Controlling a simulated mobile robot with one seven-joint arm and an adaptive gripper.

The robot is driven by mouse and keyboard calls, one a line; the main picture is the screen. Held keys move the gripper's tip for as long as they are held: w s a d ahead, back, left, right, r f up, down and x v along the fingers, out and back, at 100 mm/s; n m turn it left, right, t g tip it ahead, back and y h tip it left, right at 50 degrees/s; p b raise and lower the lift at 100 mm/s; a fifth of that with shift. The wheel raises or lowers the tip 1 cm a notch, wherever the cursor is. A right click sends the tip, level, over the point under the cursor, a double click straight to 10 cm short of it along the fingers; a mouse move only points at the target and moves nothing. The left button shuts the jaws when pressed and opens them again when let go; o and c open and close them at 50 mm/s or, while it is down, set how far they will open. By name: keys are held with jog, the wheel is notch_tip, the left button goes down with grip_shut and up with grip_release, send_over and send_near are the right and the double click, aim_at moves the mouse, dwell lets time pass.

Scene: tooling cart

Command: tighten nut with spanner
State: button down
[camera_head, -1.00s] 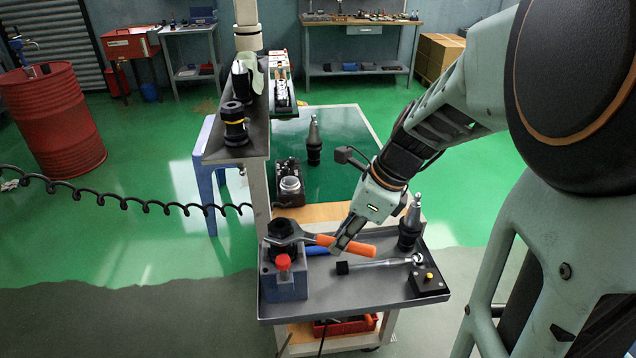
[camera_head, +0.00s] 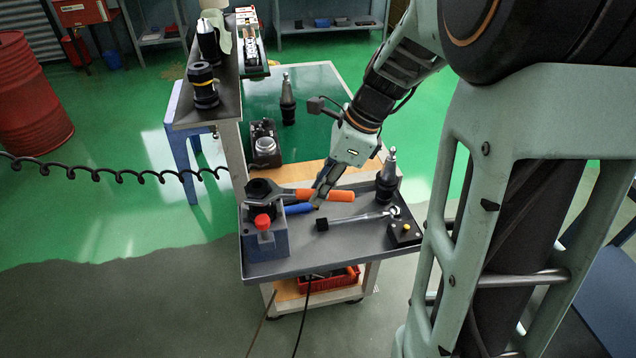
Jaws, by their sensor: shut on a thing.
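The spanner (camera_head: 285,195) has a grey head and an orange handle. Its head is at the dark nut and holder (camera_head: 262,188) on top of the grey-blue fixture block (camera_head: 265,240). I cannot tell how far the head is seated around the nut. My gripper (camera_head: 319,199) is shut on the spanner's handle, near its middle, and the orange end (camera_head: 340,196) sticks out to the right. The fingers hide part of the handle. A red knob (camera_head: 262,221) is on the block's front.
A blue-handled tool (camera_head: 298,209) lies under the spanner on the grey tray (camera_head: 330,256). A metal bar tool (camera_head: 355,219), a black box with a yellow button (camera_head: 404,233) and a tool holder (camera_head: 387,182) are to the right. A raised shelf (camera_head: 226,104) stands at back left.

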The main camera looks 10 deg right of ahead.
jog(key=shift+w+d+n+g+p, duration=0.2)
jog(key=shift+w+n+g+p, duration=0.15)
jog(key=shift+w+n, duration=0.35)
dwell(0.3)
jog(key=shift+s+a+m, duration=0.2)
jog(key=shift+s+m, duration=0.45)
jog(key=shift+m, duration=0.05)
jog(key=shift+s+a+m+t+p, duration=0.2)
jog(key=shift+s+m+t+p, duration=0.1)
jog(key=shift+s+m+t, duration=0.3)
jog(key=shift+s, duration=0.1)
jog(key=shift+s+a+m+p, duration=0.35)
jog(key=shift+s+m+p, duration=0.05)
jog(key=shift+s+m, duration=0.2)
